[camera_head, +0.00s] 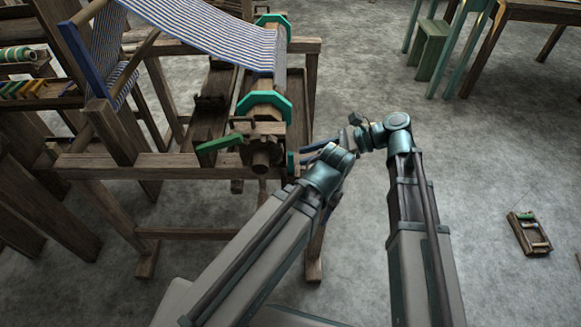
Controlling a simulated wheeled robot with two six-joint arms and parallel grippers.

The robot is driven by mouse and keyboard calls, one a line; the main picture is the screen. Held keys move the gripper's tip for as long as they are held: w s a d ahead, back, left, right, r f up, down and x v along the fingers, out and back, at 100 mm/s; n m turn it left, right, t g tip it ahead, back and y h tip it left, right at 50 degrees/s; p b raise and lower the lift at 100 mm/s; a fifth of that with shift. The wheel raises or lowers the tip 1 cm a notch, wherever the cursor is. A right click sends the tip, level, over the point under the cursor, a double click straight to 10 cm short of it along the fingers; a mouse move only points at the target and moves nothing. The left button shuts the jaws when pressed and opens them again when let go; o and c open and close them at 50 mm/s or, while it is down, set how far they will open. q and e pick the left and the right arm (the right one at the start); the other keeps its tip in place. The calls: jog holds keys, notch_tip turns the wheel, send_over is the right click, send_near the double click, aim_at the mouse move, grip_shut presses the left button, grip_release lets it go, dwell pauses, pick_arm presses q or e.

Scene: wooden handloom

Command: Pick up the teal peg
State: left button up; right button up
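A small upright teal piece (290,164), which may be the teal peg, shows at the right end of the loom's front beam. I cannot be sure that it is the peg. My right gripper (312,152) is beside the loom's right front corner, close to this piece. Its fingers are small and dark here, and I cannot tell whether they touch anything. My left arm reaches up to the same corner; its bent joint covers part of the area, and its gripper cannot be made out.
The wooden loom carries blue-and-white striped cloth (205,28), teal octagonal flanges (265,103) and a green lever (219,143). A small wooden frame (529,233) lies on the floor at right. A green stool (429,50) stands at the back. The grey floor between is clear.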

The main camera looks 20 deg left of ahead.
jog(key=b+x, duration=0.1)
jog(key=x, duration=0.3)
jog(key=shift+f, duration=0.2)
jog(key=shift+w, duration=0.1)
grip_shut()
jog(key=shift+r, duration=0.15)
notch_tip(320, 180, up, 18)
jog(key=p, duration=1.8)
